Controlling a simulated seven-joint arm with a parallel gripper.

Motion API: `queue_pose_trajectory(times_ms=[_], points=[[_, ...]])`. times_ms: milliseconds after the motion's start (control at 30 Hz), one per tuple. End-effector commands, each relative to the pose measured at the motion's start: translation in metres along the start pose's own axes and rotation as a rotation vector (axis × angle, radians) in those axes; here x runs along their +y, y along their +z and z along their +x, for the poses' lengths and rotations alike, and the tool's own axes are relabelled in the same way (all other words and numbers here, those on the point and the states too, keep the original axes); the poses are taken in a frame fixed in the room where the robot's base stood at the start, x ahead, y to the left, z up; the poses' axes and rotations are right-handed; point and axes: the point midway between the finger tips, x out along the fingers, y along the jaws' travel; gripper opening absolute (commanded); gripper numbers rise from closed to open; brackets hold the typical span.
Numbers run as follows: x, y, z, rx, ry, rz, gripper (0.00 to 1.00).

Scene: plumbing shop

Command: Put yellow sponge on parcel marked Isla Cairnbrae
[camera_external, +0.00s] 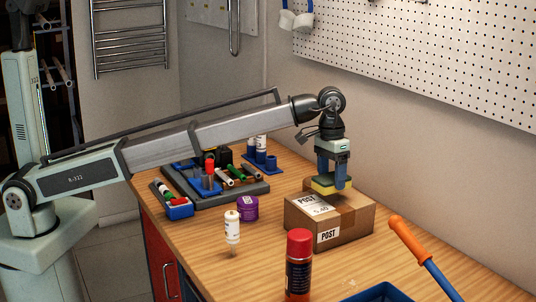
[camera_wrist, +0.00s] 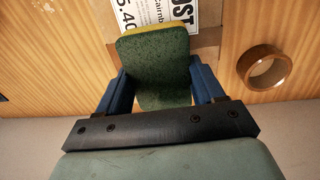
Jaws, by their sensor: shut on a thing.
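The yellow sponge (camera_external: 331,184) has a dark green scouring side, which faces the wrist camera (camera_wrist: 155,65). My gripper (camera_external: 335,178) is shut on the sponge, with a blue finger on either side of it. The parcel (camera_external: 330,220) is a brown cardboard box with "POST" labels on its top and side. The sponge is over the parcel's top, toward its back edge; I cannot tell whether it touches. In the wrist view the parcel's label (camera_wrist: 183,14) shows part of a name, "Cairnb", and the sponge covers part of the parcel.
A red-capped can (camera_external: 299,265) stands in front of the parcel. An orange-handled tool (camera_external: 410,238) lies to its right, near a blue tray (camera_external: 378,293). A purple tin (camera_external: 247,208), a white bottle (camera_external: 232,228) and a tool tray (camera_external: 215,195) are to the left. A ring (camera_wrist: 264,68) lies beside the parcel.

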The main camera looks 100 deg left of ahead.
Motion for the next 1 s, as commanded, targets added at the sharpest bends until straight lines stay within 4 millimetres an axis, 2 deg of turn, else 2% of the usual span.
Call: queue_pose_trajectory(times_ms=[267, 633, 667, 933, 1000], points=[[-0.003, 0.001, 0.031, -0.001, -0.001, 0.001, 0.35], [-0.003, 0.000, 0.035, -0.001, -0.001, 0.001, 0.35], [-0.003, 0.000, 0.035, -0.001, -0.001, 0.001, 0.68], [-0.003, 0.000, 0.035, -0.001, -0.001, 0.000, 0.94], [-0.003, 0.000, 0.035, -0.001, -0.001, 0.001, 0.94]])
